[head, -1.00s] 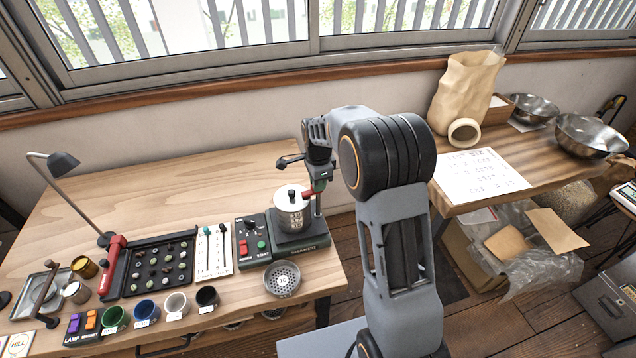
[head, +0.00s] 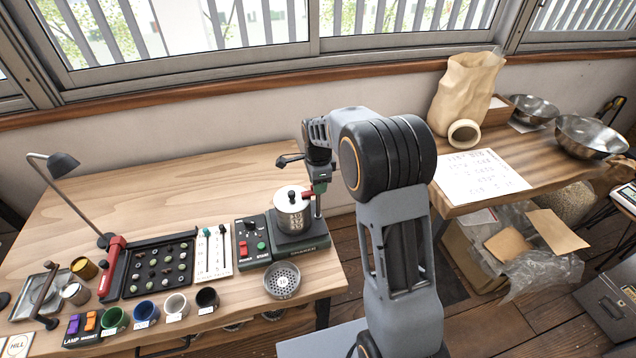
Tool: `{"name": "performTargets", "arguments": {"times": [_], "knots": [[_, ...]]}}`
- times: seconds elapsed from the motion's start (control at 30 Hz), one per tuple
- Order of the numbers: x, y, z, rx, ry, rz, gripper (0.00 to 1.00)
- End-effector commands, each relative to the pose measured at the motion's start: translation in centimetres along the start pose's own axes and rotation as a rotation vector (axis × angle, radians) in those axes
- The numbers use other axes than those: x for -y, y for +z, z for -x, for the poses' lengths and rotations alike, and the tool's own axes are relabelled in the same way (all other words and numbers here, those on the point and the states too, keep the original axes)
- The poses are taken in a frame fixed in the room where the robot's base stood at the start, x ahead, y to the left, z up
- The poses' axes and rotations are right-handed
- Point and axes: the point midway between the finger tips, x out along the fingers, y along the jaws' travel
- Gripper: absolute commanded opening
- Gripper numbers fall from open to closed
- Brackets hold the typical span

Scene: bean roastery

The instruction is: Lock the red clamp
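The shaker (head: 299,241) stands at the right end of the wooden bench, with a lidded metal canister (head: 292,212) on its base and an upright post (head: 318,207) beside it. The red clamp (head: 308,194) shows as a small red piece at the canister's upper right, near the post. My gripper (head: 319,186) points down at the top of the post, right beside the red clamp. Its fingers are small and partly hidden, so I cannot tell whether they are open or touch the clamp.
A control box (head: 252,242) with red and green buttons adjoins the shaker's left side. A perforated metal cup (head: 283,279) stands in front. A tray of beans (head: 160,267) and several colored cups lie further left. The bench's back middle is clear.

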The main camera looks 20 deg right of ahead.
Motion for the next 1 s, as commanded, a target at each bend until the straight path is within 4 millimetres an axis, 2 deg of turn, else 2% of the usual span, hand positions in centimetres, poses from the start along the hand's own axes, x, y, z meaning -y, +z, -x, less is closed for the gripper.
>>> {"name": "performTargets", "arguments": {"times": [0.27, 0.43, 0.8, 1.0], "knots": [[0.0, 0.0, -0.1, 0.000, 0.002, 0.001, 0.40], [0.1, 0.0, 1.1, 0.000, -0.002, 0.001, 0.40], [0.0, 0.0, 8.3, 0.000, -0.003, 0.001, 0.40], [0.0, 0.0, 11.6, 0.000, -0.001, 0.001, 0.40]]}}
